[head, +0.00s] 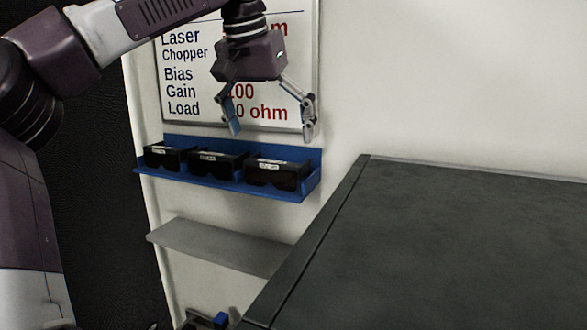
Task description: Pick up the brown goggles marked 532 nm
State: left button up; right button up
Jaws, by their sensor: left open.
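Three pairs of dark goggles stand side by side in a blue wall rack (226,187): the left pair (160,158), the middle pair (212,165) and the right pair (276,175). Each has a small white label on top, too small to read, so I cannot tell which is marked 532 nm. All look nearly black or dark brown here. My left gripper (272,131) is open and empty, fingers pointing down, above the rack between the middle and right pairs and in front of the whiteboard. My right gripper is not in view.
A whiteboard (185,127) with printed settings hangs behind my left gripper. A grey shelf (215,246) is below the rack. A dark bench top (450,245) fills the lower right, its edge close to the rack. The wall at upper right is bare.

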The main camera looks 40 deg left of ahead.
aim_at(273, 161)
pick_arm(q)
jog(key=shift+s+a+f, duration=0.3)
jog(key=shift+s+f, duration=0.25)
jog(key=shift+f, duration=0.15)
jog(key=shift+p+x, duration=0.8)
jog(key=shift+x, duration=0.15)
jog(key=w+f, duration=0.2)
jog(key=shift+f, duration=0.25)
jog(key=shift+w+f, duration=0.2)
jog(key=shift+f, duration=0.15)
jog(key=shift+s, duration=0.15)
jog(key=shift+s+r, duration=0.1)
jog(key=shift+s, duration=0.1)
jog(key=c, duration=0.3)
jog(key=shift+w, duration=0.1)
jog(key=c, duration=0.7)
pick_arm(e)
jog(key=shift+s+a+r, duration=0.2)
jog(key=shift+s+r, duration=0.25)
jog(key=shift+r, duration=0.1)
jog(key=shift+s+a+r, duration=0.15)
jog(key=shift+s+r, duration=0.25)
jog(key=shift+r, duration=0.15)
